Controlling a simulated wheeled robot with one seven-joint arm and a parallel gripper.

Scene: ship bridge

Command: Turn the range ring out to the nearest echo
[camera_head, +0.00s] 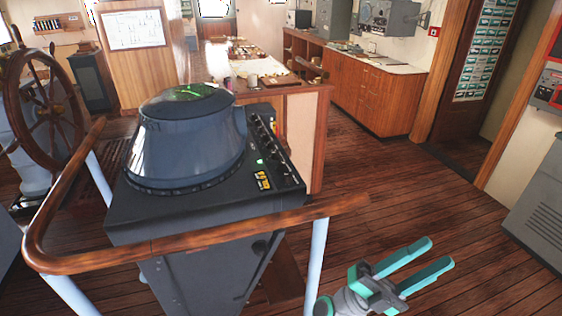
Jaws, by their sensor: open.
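A dark radar console (207,214) stands in the middle left, with a blue-grey cone-shaped hood (188,150) on its top. The round screen (190,93) on top of the hood shows a green trace; the range ring and single echoes are too small to tell. A row of knobs (272,150) runs along the console's right side, with a small yellow-marked panel (264,181) near its front. My gripper (441,254), with teal fingers, is open and empty at the lower right, apart from the console, over the wooden floor.
A wooden handrail (200,236) on pale posts curves around the console's front and left. A ship's wheel (42,108) stands at the left. Wooden cabinets (372,98) and a grey cabinet (540,205) are at the right. The floor (420,190) between is clear.

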